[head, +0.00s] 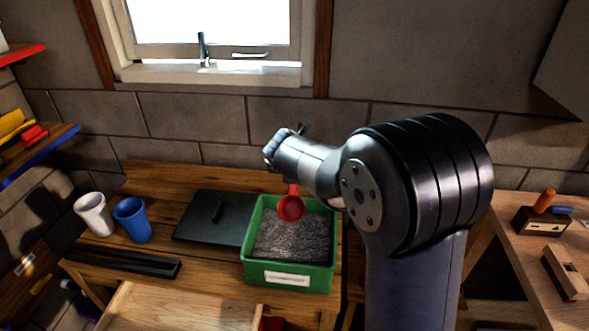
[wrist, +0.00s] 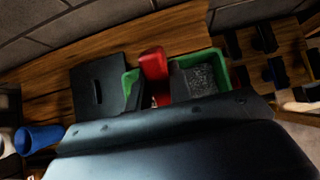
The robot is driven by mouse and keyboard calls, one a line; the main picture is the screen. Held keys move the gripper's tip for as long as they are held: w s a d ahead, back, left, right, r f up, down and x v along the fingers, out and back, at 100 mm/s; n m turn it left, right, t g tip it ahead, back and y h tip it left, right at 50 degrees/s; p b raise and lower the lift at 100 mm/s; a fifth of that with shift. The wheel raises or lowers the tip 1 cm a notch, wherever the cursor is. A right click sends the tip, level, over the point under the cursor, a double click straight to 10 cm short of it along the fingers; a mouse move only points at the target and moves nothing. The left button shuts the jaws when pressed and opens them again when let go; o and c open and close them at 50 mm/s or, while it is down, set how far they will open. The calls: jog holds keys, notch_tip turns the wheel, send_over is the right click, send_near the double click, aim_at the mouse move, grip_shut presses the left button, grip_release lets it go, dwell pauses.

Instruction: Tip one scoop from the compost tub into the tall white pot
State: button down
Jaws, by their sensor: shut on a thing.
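The green compost tub (head: 262,258) stands on the wooden bench with dark grey compost inside and a white label on its front. A red scoop (head: 291,208) hangs over the tub's back part, its bowl turned towards the head camera; I see no compost in it. My gripper (head: 292,184) is shut on the scoop's handle, its fingers mostly hidden by my wrist. In the wrist view the scoop (wrist: 154,66) shows against the tub (wrist: 203,57). The tall white pot (head: 93,214) stands upright at the bench's left, well left of the scoop.
A blue pot (head: 132,219) stands close to the right of the white pot. A flat dark board (head: 208,231) lies between the pots and the tub. A black tray (head: 120,262) lies in front of the pots. A window is behind; shelves stand at the left.

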notch_tip(320, 180, down, 14)
jog(key=b, duration=1)
jog(key=shift+f, duration=0.15)
jog(key=shift+s+f, duration=0.1)
jog(key=shift+f, duration=0.05)
dwell(0.5)
notch_tip(320, 180, up, 15)
jog(key=p, duration=1.4)
jog(key=shift+f+p, duration=0.2)
jog(key=shift+p, duration=0.15)
jog(key=shift+f, duration=0.1)
